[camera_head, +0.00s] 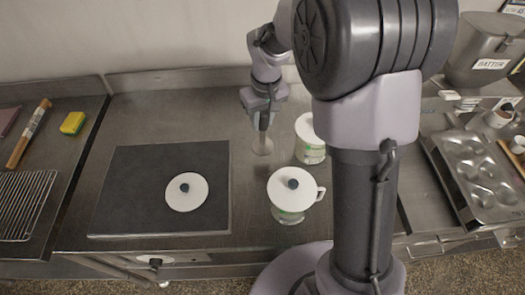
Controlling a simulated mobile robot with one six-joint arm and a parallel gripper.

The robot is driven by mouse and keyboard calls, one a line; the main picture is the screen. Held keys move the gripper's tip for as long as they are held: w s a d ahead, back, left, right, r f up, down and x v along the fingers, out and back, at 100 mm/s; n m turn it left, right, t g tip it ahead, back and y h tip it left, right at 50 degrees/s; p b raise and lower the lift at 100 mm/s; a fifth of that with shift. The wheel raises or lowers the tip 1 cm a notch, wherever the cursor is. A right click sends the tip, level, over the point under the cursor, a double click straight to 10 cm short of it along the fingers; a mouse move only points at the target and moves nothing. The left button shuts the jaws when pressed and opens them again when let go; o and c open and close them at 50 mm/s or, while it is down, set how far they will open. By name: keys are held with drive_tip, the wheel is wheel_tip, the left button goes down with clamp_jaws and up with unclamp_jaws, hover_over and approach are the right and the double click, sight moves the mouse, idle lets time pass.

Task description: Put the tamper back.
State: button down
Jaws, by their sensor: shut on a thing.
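My gripper (264,119) points down over the steel counter, behind the dark slab's right side. It is shut on the tamper (262,146), whose pale, round lower end shows just below the fingers. The tamper looks upright; its upper part is hidden by the fingers. I cannot tell whether its base touches the counter. The tamper's place is not clearly marked in this view.
A white-lidded mug (292,187) and a white-lidded container (310,140) stand close right of the tamper. A white knobbed lid (186,191) lies on the dark slab (130,180). A muffin tin (470,180) and batter bin (482,45) are far right. Bare counter lies behind the slab.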

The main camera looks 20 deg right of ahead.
sight(262, 138)
wheel_tip(262, 138, down, 7)
drive_tip(key=shift+f+b, duration=0.1)
drive_tip(key=shift+b, duration=0.8)
drive_tip(key=shift+f, duration=0.1)
drive_tip(key=c, duration=1.1)
unclamp_jaws()
